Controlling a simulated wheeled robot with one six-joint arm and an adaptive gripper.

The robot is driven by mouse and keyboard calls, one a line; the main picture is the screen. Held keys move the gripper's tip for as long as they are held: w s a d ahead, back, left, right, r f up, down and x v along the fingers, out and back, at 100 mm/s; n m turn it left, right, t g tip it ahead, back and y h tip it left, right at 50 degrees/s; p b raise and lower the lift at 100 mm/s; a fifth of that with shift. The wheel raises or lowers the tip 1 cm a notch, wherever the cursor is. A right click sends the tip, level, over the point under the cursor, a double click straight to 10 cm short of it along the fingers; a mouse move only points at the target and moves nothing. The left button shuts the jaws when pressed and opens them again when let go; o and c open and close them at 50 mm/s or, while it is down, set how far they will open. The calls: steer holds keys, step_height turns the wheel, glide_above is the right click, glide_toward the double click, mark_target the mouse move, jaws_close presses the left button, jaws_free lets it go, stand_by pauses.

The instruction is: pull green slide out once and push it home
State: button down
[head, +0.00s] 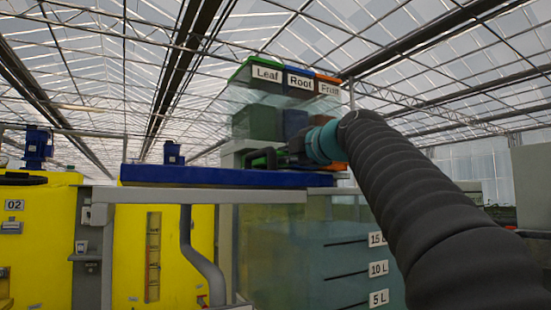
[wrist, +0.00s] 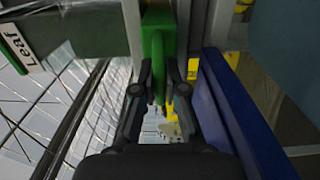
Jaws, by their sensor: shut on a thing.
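The green slide (wrist: 158,45) is a green bar under the hopper labelled Leaf (head: 267,73). In the wrist view it runs from the top edge down between my fingers. My gripper (wrist: 159,70) is shut on it, one dark finger on each side. In the head view my gripper (head: 284,158) reaches in from the right below the hoppers, and only a small part of the green slide (head: 258,158) shows past it. How far the slide is out cannot be told.
The Root (head: 300,81) and Fruit (head: 328,88) hoppers stand beside Leaf. A blue beam (head: 210,176) runs just below my gripper and lies close on its right in the wrist view. Below are a graduated clear tank (head: 330,262) and yellow tanks (head: 40,240).

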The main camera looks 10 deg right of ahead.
steer(key=shift+p+x, duration=0.5)
steer(key=shift+x, duration=1.3)
steer(key=c, duration=1)
jaws_free()
steer(key=shift+c, duration=0.2)
steer(key=b+v, duration=0.4)
steer(key=v, duration=0.3)
